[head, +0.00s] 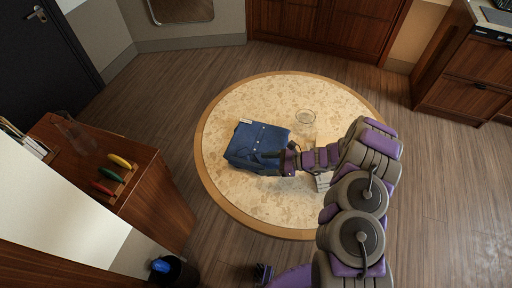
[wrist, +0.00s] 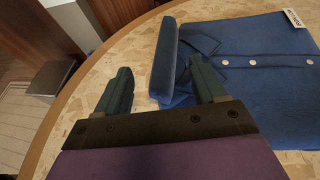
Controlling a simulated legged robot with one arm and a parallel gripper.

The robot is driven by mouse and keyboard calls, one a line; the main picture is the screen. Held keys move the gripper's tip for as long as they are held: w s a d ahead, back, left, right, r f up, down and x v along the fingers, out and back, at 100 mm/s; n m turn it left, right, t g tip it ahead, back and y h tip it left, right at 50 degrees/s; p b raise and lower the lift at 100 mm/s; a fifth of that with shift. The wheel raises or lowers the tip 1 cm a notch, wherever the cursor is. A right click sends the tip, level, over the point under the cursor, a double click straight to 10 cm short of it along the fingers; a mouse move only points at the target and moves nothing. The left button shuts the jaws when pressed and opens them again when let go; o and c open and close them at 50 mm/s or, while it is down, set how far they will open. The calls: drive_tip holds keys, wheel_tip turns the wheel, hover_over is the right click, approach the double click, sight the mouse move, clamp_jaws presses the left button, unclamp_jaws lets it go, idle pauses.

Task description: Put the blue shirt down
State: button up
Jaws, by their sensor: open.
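The blue shirt (head: 258,140) lies folded on the left part of the round table (head: 222,190). It has pale buttons and a white tag. In the wrist view the shirt (wrist: 265,90) fills the right side, and a raised, thick blue edge stands between my fingers. My gripper (head: 268,160) is at the shirt's lower right edge in the head view. In the wrist view my gripper (wrist: 162,88) has its two dark fingers spread wide. The right finger is close to or against the shirt, and the left finger is clear of it. Part of the shirt is hidden behind my gripper.
A clear glass dish (head: 305,117) stands on the table above my arm. A pale flat item (head: 323,181) lies partly hidden under my arm. A wooden cabinet (head: 150,205) at left holds yellow, green and red items. A dark bin (head: 178,272) stands below it.

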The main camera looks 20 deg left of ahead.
sight(255, 164)
drive_tip(key=x, duration=0.4)
drive_tip(key=shift+r+b, duration=0.25)
drive_tip(key=shift+b, duration=0.1)
drive_tip(key=shift+d, duration=0.1)
drive_tip(key=shift+c, duration=0.5)
clamp_jaws()
